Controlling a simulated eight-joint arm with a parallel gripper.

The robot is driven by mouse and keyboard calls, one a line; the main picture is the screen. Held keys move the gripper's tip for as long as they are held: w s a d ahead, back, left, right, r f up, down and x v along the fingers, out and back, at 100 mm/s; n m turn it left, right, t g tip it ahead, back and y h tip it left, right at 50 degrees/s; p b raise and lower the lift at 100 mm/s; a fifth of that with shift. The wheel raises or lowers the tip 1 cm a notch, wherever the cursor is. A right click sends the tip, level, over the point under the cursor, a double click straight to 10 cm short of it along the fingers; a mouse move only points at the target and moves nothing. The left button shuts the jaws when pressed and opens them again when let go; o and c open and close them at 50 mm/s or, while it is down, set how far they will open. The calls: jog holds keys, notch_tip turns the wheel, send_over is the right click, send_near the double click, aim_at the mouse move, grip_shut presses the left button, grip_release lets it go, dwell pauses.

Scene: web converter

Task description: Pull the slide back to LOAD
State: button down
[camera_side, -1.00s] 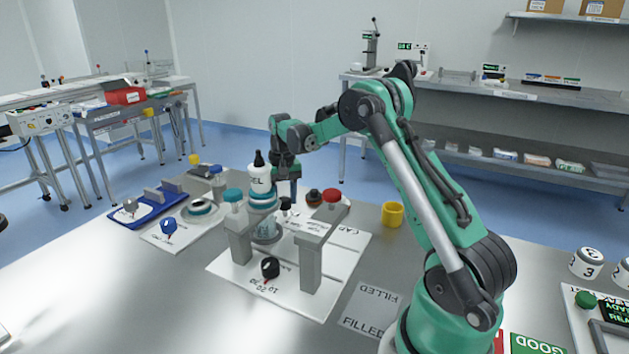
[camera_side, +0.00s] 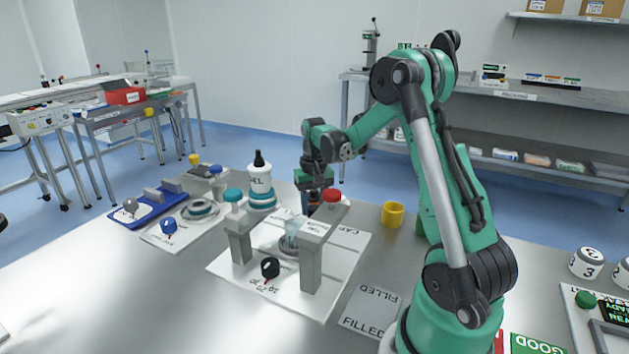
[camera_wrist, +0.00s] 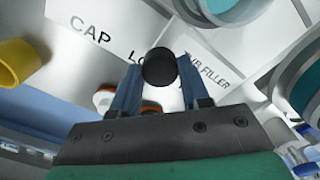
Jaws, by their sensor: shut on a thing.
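My gripper (camera_side: 309,205) is low behind the white tub filler board (camera_side: 345,262) in the side view. In the wrist view its two blue fingers (camera_wrist: 158,85) are shut on a round black knob (camera_wrist: 160,67), which looks like the slide's handle. Lettering CAP, a partly hidden LO… and TUB FILLER shows beside it. A clear, teal-tinted tub (camera_side: 291,230) stands between the grey posts of the filler. The slide's bar and its exact position are mostly hidden by the right post and my gripper.
A GEL bottle (camera_side: 259,175) stands left of my gripper. A red-topped part (camera_side: 332,196) is close on its right, and a yellow cup (camera_side: 392,214) stands farther right. The grey filler posts (camera_side: 311,262) are in front. Bare table lies around the yellow cup.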

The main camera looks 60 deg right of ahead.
jog(key=shift+c, duration=2.1)
grip_release()
jog(key=shift+r, duration=2.8)
jog(key=shift+w+a+r, duration=0.15)
jog(key=shift+a+r, duration=0.05)
jog(key=shift+a, duration=0.15)
jog(key=s+a+r+n+t, duration=0.1)
jog(key=a+n+t, duration=0.2)
jog(key=a, duration=0.8)
jog(key=s+a+r+n+t, duration=0.2)
jog(key=a+n+t, duration=0.2)
jog(key=a, duration=0.7)
jog(key=shift+s+n, duration=0.25)
jog(key=shift+n, duration=0.75)
